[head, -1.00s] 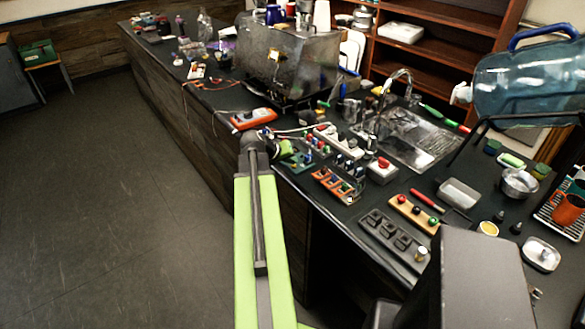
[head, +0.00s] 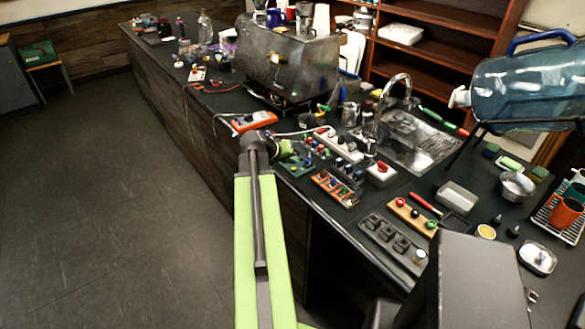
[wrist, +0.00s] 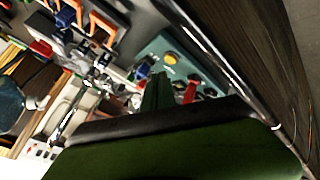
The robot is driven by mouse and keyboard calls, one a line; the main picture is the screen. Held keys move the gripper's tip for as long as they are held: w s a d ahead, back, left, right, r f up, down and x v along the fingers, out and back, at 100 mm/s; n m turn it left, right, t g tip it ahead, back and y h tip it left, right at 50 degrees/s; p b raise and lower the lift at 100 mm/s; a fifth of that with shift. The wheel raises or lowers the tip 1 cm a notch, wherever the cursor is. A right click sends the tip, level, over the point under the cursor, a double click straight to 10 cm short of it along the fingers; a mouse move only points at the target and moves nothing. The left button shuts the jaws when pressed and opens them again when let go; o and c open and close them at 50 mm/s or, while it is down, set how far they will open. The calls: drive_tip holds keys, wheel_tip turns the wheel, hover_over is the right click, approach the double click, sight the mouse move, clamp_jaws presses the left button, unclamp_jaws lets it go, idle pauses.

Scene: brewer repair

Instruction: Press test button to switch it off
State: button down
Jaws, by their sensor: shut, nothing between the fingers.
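My gripper (head: 284,148) is at the counter's front edge, over or beside a teal board (head: 297,168) with small coloured parts. In the wrist view, my gripper (wrist: 170,92) is shut and empty, its tips pointing toward the teal board (wrist: 205,62). A round yellow button-like part (wrist: 169,58) sits on that board beyond the tips, with red parts to its right. I cannot tell which part is the test button. Touching contact cannot be judged. A white box with a red button (head: 382,168) stands farther right in the head view.
An orange meter (head: 254,121) lies to the left of my gripper. A white power strip (head: 338,145) and a board with orange parts (head: 335,187) are to the right. A metal brewer (head: 290,65) stands behind. The floor (head: 130,200) at left is clear.

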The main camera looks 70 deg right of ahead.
sight(292, 171)
wheel_tip(292, 171, up, 5)
drive_tip(key=p, duration=0.4)
drive_tip(key=w+a+n+t, duration=0.2)
drive_tip(key=w+a, duration=0.4)
drive_tip(key=w, duration=0.4)
drive_tip(key=w+a+n+t, duration=0.15)
drive_tip(key=w+a, duration=0.35)
drive_tip(key=w, duration=0.6)
drive_tip(key=w+a+f+n+t+y, duration=0.1)
drive_tip(key=w+a+n, duration=0.1)
drive_tip(key=w+a, duration=0.55)
drive_tip(key=w+a+f+n+t, duration=0.1)
drive_tip(key=w+a, duration=0.4)
drive_tip(key=a, duration=0.6)
drive_tip(key=w+a+f+n+y, duration=0.2)
drive_tip(key=w+a, duration=0.2)
drive_tip(key=a, duration=0.9)
drive_tip(key=s+a+f+n+g+y, duration=0.1)
drive_tip(key=s+a+n+y, duration=0.1)
drive_tip(key=a, duration=1)
drive_tip(key=s+a+f+n+g+y, duration=0.1)
drive_tip(key=s+a+f+n+y, duration=0.1)
drive_tip(key=a, duration=1.1)
drive_tip(key=s+y, duration=0.1)
drive_tip(key=s, duration=0.1)
drive_tip(key=shift+s+f+n+y, duration=0.15)
drive_tip(key=shift+s+n+y, duration=0.15)
drive_tip(key=shift+s+n, duration=0.05)
